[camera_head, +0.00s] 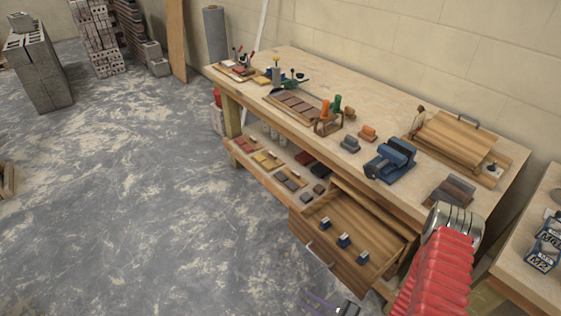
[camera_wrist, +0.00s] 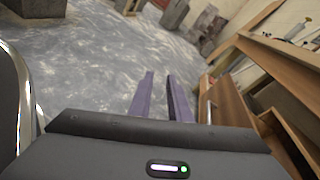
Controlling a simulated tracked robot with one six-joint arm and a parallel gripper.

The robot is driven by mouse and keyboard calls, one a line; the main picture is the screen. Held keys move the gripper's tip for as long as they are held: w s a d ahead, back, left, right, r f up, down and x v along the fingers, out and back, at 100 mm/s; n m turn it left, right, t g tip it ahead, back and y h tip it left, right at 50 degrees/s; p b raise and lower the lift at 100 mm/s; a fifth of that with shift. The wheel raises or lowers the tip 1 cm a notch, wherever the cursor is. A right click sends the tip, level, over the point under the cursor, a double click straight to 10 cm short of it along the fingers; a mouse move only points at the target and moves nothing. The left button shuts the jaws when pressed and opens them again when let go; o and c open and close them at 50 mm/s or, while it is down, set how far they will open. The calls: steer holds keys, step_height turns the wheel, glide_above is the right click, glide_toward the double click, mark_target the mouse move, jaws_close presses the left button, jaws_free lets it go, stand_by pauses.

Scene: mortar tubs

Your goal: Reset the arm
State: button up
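My gripper (camera_wrist: 160,80) shows in the wrist view as two purple fingers standing apart, with only grey floor seen between them. It is open and empty. In the head view the gripper (camera_head: 329,303) is partly cut off at the bottom edge, in front of the open wooden drawer (camera_head: 374,233) and low beside it. My red-sleeved arm is at the lower right of that view, near the bench's front right corner.
The workbench (camera_head: 305,71) carries a blue vise (camera_head: 391,159), a wooden box (camera_head: 455,138) and hand tools. Its drawer stands pulled out with several small blue-and-white items inside. A lower shelf (camera_head: 257,171) holds blocks. The floor (camera_head: 130,180) to the left is clear; block stacks (camera_head: 38,65) stand far back.

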steer(key=s+r+n+g+h, duration=0.1)
steer(key=s+r+n+g, duration=0.5)
steer(key=r, duration=0.4)
steer(key=s+r+n+g+h, duration=0.1)
steer(key=s+r+n+g, duration=0.2)
steer(key=r+n+g, duration=0.45)
steer(key=w+d+r+n+t+h, duration=0.1)
steer(key=d+r+n+t+h, duration=0.1)
steer(key=d+r+h, duration=0.45)
steer(key=d+r+n+t+h, duration=0.2)
steer(key=r+n+h, duration=0.1)
steer(key=r, duration=0.7)
step_height(320, 180, up, 14)
steer(key=a+n+t, duration=0.2)
steer(key=a+t, duration=0.1)
steer(key=t, duration=0.2)
steer(key=shift+s+n+h, duration=0.35)
steer(key=shift+s, duration=0.1)
steer(key=shift+d, duration=0.1)
